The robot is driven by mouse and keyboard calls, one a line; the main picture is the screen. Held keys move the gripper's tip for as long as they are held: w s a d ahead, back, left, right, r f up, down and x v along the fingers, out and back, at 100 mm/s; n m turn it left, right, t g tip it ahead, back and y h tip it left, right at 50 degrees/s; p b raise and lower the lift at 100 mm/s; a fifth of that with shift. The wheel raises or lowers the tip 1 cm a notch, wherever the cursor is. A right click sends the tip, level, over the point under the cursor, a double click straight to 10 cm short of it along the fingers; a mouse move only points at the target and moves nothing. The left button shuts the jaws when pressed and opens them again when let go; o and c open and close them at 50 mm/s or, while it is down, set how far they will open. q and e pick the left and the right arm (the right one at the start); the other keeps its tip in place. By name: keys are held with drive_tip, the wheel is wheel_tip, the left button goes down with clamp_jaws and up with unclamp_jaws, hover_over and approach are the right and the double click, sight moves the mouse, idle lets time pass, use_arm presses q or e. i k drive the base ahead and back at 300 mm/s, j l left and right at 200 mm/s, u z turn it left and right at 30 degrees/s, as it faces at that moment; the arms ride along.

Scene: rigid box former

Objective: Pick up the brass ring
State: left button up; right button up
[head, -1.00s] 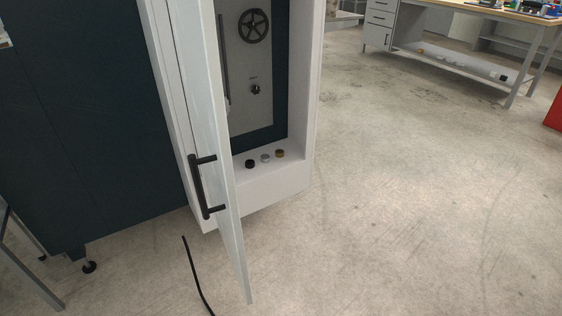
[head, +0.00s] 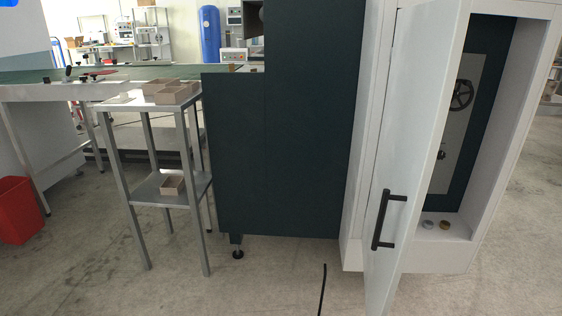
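A small brass-coloured ring (head: 445,225) sits on the white floor ledge inside the open cabinet, at the right of the head view. A silver-grey ring (head: 428,224) stands just to its left. The white cabinet door (head: 408,150) stands ajar, its dark handle (head: 389,219) facing out, and it covers part of the ledge left of the rings. Neither of my grippers shows in this view.
A dark machine body (head: 285,150) stands left of the cabinet (head: 455,252). A metal stand (head: 170,199) with several cardboard boxes is further left, near a red bin (head: 18,210). A black cable (head: 322,290) lies on the floor. Floor is open at the front.

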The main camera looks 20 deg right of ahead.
sight(444, 225)
drive_tip(key=l+u, duration=0.2)
drive_tip(key=l, duration=0.95)
drive_tip(key=l+u, duration=0.2)
drive_tip(key=l, duration=0.95)
drive_tip(key=k, duration=0.1)
